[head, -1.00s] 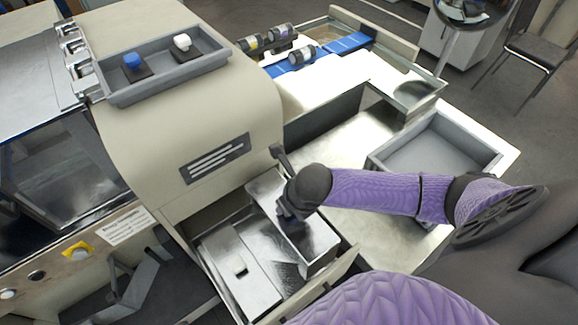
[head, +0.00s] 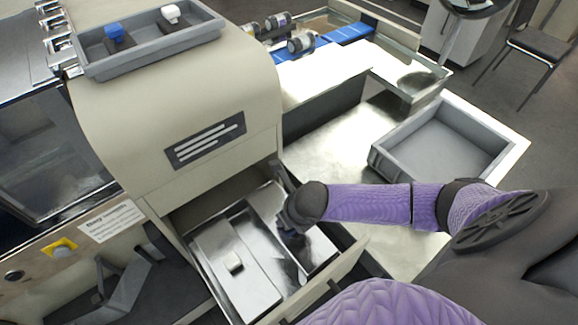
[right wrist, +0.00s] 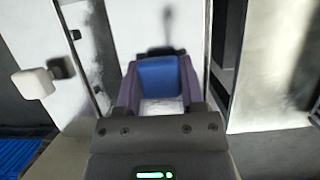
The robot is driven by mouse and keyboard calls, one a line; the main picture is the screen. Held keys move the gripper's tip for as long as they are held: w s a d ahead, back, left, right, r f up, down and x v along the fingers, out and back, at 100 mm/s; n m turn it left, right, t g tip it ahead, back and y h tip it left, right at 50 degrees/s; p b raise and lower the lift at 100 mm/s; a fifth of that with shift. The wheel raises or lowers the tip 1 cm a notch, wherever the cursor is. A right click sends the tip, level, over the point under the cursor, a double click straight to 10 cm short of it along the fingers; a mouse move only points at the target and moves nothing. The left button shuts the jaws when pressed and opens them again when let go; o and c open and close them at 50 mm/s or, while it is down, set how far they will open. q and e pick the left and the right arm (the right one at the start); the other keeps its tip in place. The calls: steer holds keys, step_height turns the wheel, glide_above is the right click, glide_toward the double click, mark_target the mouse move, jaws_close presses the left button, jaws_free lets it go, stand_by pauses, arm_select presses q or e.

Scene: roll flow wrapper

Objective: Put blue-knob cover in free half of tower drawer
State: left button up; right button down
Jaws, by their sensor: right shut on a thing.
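The tower drawer (head: 346,264) is pulled out of the beige tower. A shiny metal cover with a white knob (head: 233,261) lies in its left half; this knob also shows at the left of the right wrist view (right wrist: 33,83). My right gripper (head: 290,228) is shut on the blue knob (right wrist: 158,78) of the other shiny metal cover (head: 322,248). That cover sits low in the right half, beside the white-knob cover. I cannot tell whether it rests on the drawer floor. The arm and gripper hide part of it. My left gripper is not in view.
A grey tray (head: 150,55) with a small blue knob and a small white knob stands on the tower. A grey empty bin (head: 385,160) stands on the bench at right. A blue belt (head: 345,35) with dark rolls lies behind.

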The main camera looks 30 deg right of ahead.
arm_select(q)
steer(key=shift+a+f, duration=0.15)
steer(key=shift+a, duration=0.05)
arm_select(e)
steer(key=shift+f, duration=0.35)
arm_select(q)
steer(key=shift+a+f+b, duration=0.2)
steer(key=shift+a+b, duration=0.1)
steer(key=shift+b, duration=0.05)
arm_select(e)
steer(key=shift+f, duration=0.15)
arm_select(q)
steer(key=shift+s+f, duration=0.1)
arm_select(e)
steer(key=shift+f, duration=0.15)
steer(key=c, duration=0.6)
jaws_free()
steer(key=o, duration=0.5)
steer(key=shift+c, duration=0.2)
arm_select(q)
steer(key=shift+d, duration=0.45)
